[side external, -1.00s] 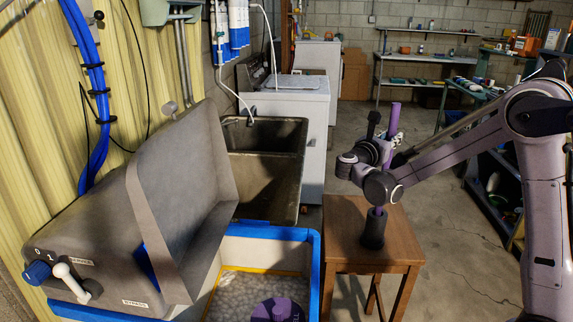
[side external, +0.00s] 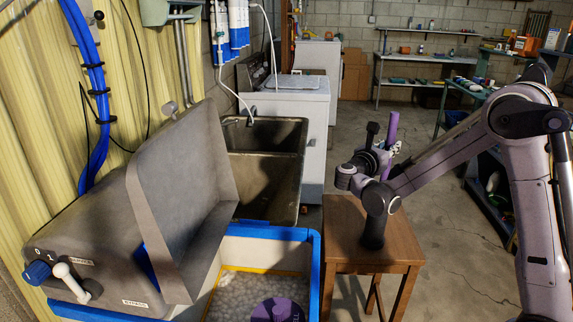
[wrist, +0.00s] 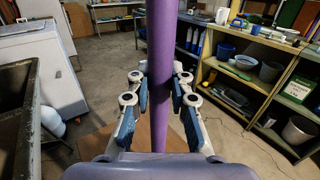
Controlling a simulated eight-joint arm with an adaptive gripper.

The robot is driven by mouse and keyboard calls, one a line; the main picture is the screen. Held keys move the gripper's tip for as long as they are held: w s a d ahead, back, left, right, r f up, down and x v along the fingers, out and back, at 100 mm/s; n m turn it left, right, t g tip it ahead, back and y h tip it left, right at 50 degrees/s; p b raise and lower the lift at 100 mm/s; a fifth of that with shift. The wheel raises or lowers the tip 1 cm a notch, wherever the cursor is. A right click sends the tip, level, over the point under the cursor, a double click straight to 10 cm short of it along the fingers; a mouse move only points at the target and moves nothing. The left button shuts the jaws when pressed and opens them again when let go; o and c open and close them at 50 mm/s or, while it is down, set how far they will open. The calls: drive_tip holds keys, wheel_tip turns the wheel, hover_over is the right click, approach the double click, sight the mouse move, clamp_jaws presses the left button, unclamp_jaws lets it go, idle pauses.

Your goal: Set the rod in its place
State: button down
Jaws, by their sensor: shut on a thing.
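A long purple rod (side external: 391,131) stands nearly upright in my gripper (side external: 386,158). In the wrist view the rod (wrist: 161,45) runs between the blue pads of my gripper (wrist: 160,92), which is shut on it. A purple cap (side external: 277,311) sits among pale granules in the blue-rimmed tank (side external: 316,262), left of the stool.
The wooden stool (side external: 405,253) stands right of the tank. The softener's grey raised cover (side external: 180,190) is at the left. A dark sink (side external: 265,170) and white washer (side external: 303,105) stand behind. Shelves (side external: 425,58) line the back, and the floor between is clear.

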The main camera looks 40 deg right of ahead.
drive_tip(key=shift+f, duration=1.25)
drive_tip(key=c, duration=1.1)
unclamp_jaws()
drive_tip(key=shift+c, duration=0.2)
drive_tip(key=s+a, duration=0.2)
drive_tip(key=a, duration=1)
drive_tip(key=shift+d, duration=0.1)
